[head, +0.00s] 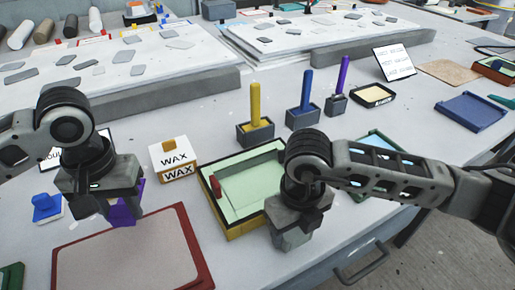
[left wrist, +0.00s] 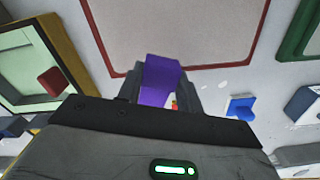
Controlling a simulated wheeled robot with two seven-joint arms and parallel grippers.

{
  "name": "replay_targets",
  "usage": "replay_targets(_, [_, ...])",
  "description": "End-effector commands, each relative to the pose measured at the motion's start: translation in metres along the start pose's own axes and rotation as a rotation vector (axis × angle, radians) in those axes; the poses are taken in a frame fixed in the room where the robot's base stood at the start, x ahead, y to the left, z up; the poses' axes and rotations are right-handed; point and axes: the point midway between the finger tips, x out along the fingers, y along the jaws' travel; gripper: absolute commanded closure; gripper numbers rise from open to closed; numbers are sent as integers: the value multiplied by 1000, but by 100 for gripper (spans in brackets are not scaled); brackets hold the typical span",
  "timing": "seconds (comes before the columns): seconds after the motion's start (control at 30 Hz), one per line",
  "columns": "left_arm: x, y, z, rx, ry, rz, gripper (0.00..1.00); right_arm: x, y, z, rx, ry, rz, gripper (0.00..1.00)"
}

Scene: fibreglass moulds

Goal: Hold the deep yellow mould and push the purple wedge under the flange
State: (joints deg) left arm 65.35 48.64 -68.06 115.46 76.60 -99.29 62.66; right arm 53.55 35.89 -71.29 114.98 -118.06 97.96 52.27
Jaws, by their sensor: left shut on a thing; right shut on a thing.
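The deep yellow mould (head: 258,222) sits on the table in the middle of the head view, with yellow outer sides and a pale green top. A red piece (head: 215,186) stands at its left edge. My right gripper (head: 292,240) is shut at the mould's front right side; its fingertips and exact grip are hidden. My left gripper (head: 122,212) is shut on the purple wedge (head: 126,214), left of the mould and apart from it. The left wrist view shows the wedge (left wrist: 160,80) between the fingers, and the mould (left wrist: 62,40) at the left.
A red-rimmed tray (head: 196,248) lies in front of the left gripper. A WAX box (head: 175,160) stands behind, between gripper and mould. A blue wedge (head: 45,205) lies far left. Yellow (head: 255,105), blue (head: 306,90) and purple (head: 343,73) handles stand in holders behind the mould.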

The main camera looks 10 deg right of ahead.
Motion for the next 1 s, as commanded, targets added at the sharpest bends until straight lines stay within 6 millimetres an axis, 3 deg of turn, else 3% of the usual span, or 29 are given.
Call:
replay_targets(0.13, [0,0,0,0,0,0,87,-1,-1,1,4,-4,-2,91])
replay_targets(0.17, [0,0,0,0,0,0,87,-1,-1,1,4,-4,-2,39])
replay_targets(0.23, [0,0,0,0,0,0,87,-1,-1,1,3,-4,-2,20])
replay_targets(0.27, [0,0,0,0,0,0,87,-1,-1,1,3,-4,-2,17])
replay_targets(0.63, [0,0,0,0,0,0,87,-8,0,1,1,-5,0,17])
replay_targets(0.77, [0,0,0,0,0,0,87,-28,0,1,-2,-8,0,17])
replay_targets(1.0, [0,0,0,0,0,0,87,-80,0,2,0,-8,-1,17])
